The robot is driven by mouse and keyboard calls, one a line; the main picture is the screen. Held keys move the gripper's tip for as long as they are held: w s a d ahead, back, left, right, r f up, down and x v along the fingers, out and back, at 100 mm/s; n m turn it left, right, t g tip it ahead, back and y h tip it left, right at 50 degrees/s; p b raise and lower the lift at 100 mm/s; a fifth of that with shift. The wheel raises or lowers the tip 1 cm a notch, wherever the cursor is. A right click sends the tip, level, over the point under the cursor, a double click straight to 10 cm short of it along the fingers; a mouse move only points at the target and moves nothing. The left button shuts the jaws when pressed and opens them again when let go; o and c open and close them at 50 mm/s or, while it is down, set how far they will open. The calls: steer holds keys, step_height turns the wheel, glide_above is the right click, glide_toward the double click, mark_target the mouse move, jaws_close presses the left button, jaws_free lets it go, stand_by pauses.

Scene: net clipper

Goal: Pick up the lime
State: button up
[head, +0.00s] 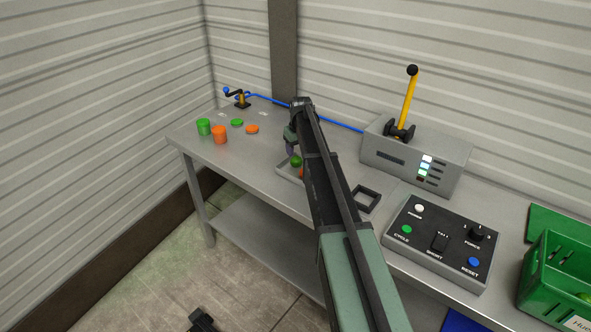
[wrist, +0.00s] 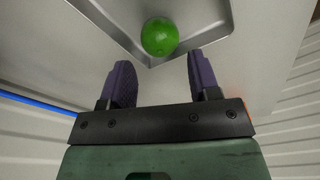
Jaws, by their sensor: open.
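The lime (wrist: 159,37) is a round green fruit lying in the corner of a shallow grey metal tray (wrist: 212,40) in the wrist view. In the head view the lime (head: 296,161) shows just left of my arm, in the tray (head: 288,172) on the bench. My gripper (wrist: 158,75) is open, with its two purple padded fingers apart. The lime lies just beyond the fingertips, between their lines, and nothing is held. In the head view my arm hides part of the tray, and an orange-red thing (head: 302,174) shows partly beside the lime.
A grey box with a yellow lever (head: 408,100), a control panel (head: 442,240), a dark square frame (head: 367,199) and a green crate (head: 548,285) are to the right.

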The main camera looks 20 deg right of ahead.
mark_target(297, 157)
steer(key=f+b, duration=0.1)
steer(key=f, duration=0.1)
steer(key=f+b, duration=0.2)
steer(key=w+f+b, duration=0.1)
steer(key=f+b, duration=0.1)
steer(key=shift+f, duration=0.35)
steer(key=shift+r, duration=0.25)
steer(key=c, duration=0.5)
